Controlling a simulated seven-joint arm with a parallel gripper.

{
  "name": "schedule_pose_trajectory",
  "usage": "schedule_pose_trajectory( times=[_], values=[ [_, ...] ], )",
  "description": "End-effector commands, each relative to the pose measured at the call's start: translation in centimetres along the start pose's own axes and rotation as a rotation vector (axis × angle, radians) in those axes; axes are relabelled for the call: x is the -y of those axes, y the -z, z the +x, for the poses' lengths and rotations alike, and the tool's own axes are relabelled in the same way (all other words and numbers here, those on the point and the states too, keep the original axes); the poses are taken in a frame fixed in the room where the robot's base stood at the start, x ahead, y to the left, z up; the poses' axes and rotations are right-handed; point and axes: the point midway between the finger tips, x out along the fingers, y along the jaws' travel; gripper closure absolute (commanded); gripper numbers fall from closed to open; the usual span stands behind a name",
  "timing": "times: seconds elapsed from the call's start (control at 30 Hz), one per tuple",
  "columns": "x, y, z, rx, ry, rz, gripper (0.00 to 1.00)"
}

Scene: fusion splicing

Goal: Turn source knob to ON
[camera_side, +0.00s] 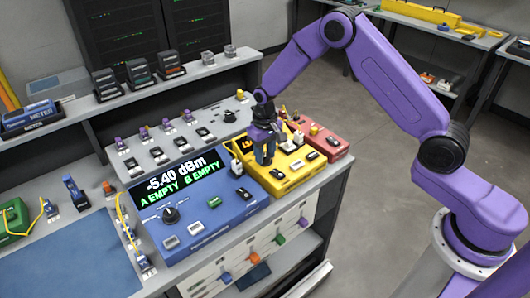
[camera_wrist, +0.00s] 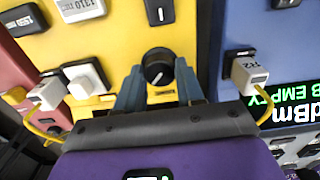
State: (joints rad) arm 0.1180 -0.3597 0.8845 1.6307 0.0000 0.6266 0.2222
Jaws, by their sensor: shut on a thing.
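The yellow source box (camera_side: 291,181) stands on the bench right of the blue meter. Its round black knob (camera_wrist: 158,67) shows in the wrist view between my two blue-grey fingers, with a light pointer mark on its face. My gripper (camera_wrist: 158,80) is shut on the knob, one finger on each side. In the side view my gripper (camera_side: 265,158) reaches down onto the yellow box and hides the knob. The yellow box also fills the middle of the wrist view (camera_wrist: 115,45). I cannot read any ON or OFF label.
The blue meter (camera_side: 233,205) reads -5.40 dBm, A EMPTY, B EMPTY. A red box (camera_side: 327,146) adjoins the yellow one. In the wrist view, a white plug (camera_wrist: 250,72) with a yellow cable is at the right and another (camera_wrist: 48,95) at the left, near my fingers.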

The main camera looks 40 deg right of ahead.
Motion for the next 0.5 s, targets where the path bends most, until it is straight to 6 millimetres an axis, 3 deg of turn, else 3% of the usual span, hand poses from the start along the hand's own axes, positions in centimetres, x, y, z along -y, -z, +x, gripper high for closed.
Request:
schedule_pose_trajectory(
  times=[0.5],
  values=[
    [0.01, 0.04, -0.08, -0.001, 0.001, 0.038, 0.93]
  ],
)
